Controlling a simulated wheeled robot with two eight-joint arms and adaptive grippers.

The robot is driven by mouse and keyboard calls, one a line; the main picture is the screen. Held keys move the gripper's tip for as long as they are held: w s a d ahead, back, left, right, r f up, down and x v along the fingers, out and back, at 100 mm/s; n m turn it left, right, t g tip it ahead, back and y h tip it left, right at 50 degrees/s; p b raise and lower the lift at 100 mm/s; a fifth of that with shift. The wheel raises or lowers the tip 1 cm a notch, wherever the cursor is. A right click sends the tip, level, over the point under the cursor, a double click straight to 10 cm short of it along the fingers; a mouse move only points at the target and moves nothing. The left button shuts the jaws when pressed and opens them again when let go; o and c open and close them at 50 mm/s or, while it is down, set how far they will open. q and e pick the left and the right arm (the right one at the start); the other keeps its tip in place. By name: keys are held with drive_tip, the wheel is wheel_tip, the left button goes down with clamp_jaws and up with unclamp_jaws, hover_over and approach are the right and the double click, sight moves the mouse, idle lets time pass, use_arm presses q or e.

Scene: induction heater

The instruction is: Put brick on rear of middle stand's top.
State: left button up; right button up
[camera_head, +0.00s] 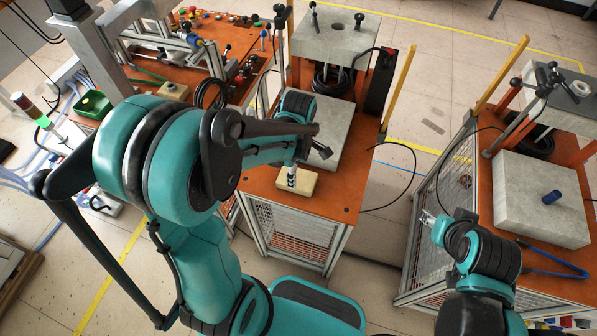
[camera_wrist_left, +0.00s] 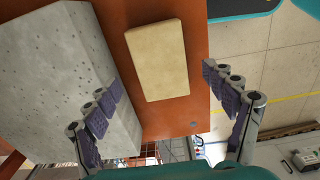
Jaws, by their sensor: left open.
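The tan brick (camera_head: 306,185) lies flat on the orange top of the middle stand (camera_head: 330,202), near its front edge. In the left wrist view the brick (camera_wrist_left: 157,60) lies ahead of and between my spread fingers, with space on both sides. My left gripper (camera_head: 292,178) is open above the brick and hides part of it; it also shows in the left wrist view (camera_wrist_left: 162,82). My right gripper (camera_head: 428,218) is off to the right, away from the brick; its fingers are too small to judge.
A large concrete block (camera_head: 331,130) sits behind the brick on the middle stand. A raised concrete slab (camera_head: 338,38) and a coiled black cable stand at the rear. A cluttered orange table (camera_head: 160,72) is at left.

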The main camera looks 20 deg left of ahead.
sight(298, 178)
use_arm(q)
drive_tip(key=s+r+m+t+p, duration=0.1)
drive_tip(key=s+r+m+t, duration=0.2)
drive_tip(key=r+m, duration=0.4)
drive_tip(key=s+d+r+m+t+p, duration=0.1)
drive_tip(key=s+r+m+t, duration=0.3)
drive_tip(key=r+m, duration=0.4)
drive_tip(key=s+m, duration=0.1)
drive_tip(key=m, duration=0.2)
drive_tip(key=shift+m, duration=0.3)
use_arm(e)
wheel_tip(298, 178, up, 2)
drive_tip(key=shift+r, duration=0.25)
drive_tip(key=shift+f, duration=0.1)
use_arm(q)
wheel_tip(298, 178, down, 4)
drive_tip(key=b, duration=0.4)
drive_tip(key=shift+f, duration=0.2)
use_arm(e)
wheel_tip(298, 178, down, 4)
drive_tip(key=shift+f, duration=0.1)
use_arm(q)
drive_tip(key=shift+c, duration=0.3)
use_arm(e)
drive_tip(key=shift+c, duration=0.3)
